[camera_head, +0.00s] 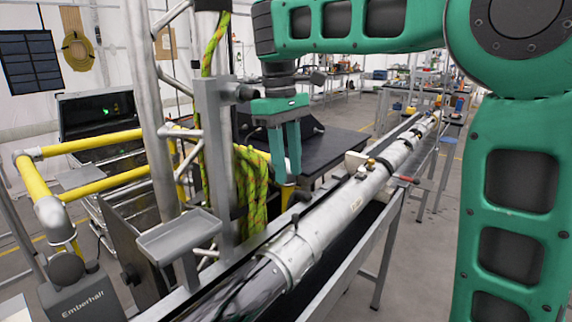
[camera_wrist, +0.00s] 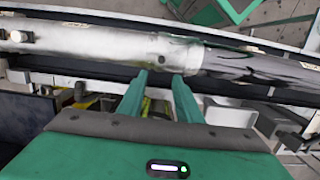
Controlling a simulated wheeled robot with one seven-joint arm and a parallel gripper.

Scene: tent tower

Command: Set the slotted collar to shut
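A long pale metal tube (camera_head: 345,205) runs diagonally from the lower left towards the back right. A pale ring that looks like the slotted collar (camera_head: 292,257) sits around its near end, where a dark shiny section begins. The ring also shows in the wrist view (camera_wrist: 186,54); I cannot make out its slot or whether it is shut. My gripper (camera_head: 287,168) points down, above and beyond the tube in the head view. In the wrist view my gripper (camera_wrist: 160,77) has two green fingers apart with nothing between them. Their tips appear close to the tube near the ring; contact is unclear.
A grey upright post (camera_head: 214,160) with a small tray (camera_head: 180,235) stands left of my gripper. Yellow-green rope (camera_head: 250,185) hangs behind it. Yellow rails (camera_head: 95,145) and an open case (camera_head: 98,115) are at left. A red-handled part (camera_head: 404,179) projects from the tube's right side.

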